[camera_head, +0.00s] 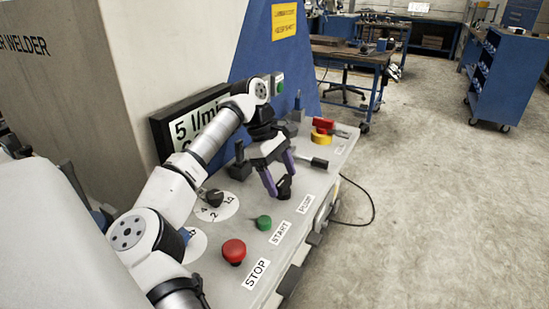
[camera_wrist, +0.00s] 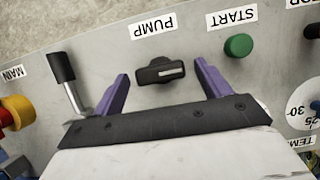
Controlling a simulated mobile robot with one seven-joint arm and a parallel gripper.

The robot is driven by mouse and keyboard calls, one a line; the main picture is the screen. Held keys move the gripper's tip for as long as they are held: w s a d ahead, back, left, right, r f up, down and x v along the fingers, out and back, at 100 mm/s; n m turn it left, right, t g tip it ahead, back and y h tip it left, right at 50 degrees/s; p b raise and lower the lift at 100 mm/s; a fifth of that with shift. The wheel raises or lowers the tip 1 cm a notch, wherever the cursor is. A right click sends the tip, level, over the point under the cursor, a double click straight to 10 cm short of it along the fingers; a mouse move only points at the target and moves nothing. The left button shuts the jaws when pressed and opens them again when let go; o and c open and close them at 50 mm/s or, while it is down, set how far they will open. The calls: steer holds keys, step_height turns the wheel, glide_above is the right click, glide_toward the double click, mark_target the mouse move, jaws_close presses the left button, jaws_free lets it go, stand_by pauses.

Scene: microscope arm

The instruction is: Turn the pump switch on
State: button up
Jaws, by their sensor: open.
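The pump switch is a black rotary knob with a pale line on its face; it shows in the wrist view (camera_wrist: 160,71) just below the upside-down "PUMP" label (camera_wrist: 153,27). In the head view the knob (camera_head: 284,188) sits on the grey panel, partly hidden by a finger. My gripper (camera_wrist: 159,83) is open, its purple fingers on the left and right of the knob, with a visible gap on each side. In the head view my gripper (camera_head: 279,173) is over the panel at the knob. The pale line lies almost level in the wrist view.
A black-handled lever (camera_wrist: 63,72) stands close to the left finger in the wrist view. A green START button (camera_wrist: 238,45) is near the right finger. In the head view, a red STOP button (camera_head: 233,251), a numbered dial (camera_head: 213,200) and a red-yellow main switch (camera_head: 322,129) share the panel.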

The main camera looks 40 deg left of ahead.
steer(key=p+v, duration=0.1)
steer(key=v, duration=1.2)
